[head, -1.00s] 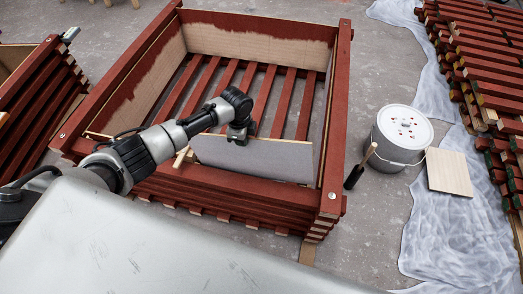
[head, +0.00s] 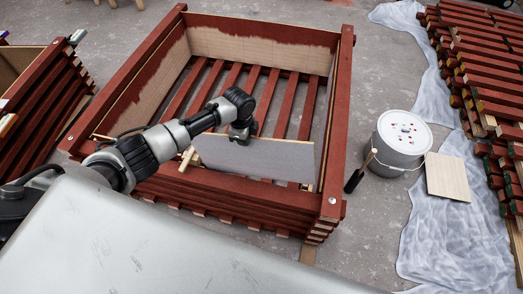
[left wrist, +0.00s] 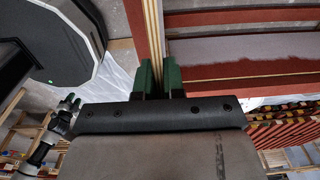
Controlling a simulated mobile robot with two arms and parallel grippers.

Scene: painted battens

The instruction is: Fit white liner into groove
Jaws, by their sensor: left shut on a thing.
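The white liner (head: 255,155) is a pale grey-white flat panel standing on edge just inside the near wall of the red slatted crate (head: 215,189). My left gripper (head: 241,136) is shut on its top edge, near the middle. In the left wrist view, the green fingertips of my left gripper (left wrist: 159,78) pinch the thin panel edge (left wrist: 153,35). The panel's lower edge is hidden behind the near wall, so I cannot tell whether it sits in a groove. My right arm and gripper (left wrist: 68,103) show small at the lower left; its jaws are unclear.
A lidded white bucket (head: 402,138) stands right of the crate, with a dark-bristled brush (head: 355,179) beside it. A square wooden board (head: 448,177) lies near plastic sheeting (head: 455,230). Red battens (head: 487,90) are stacked at the right. Another crate (head: 45,85) stands left.

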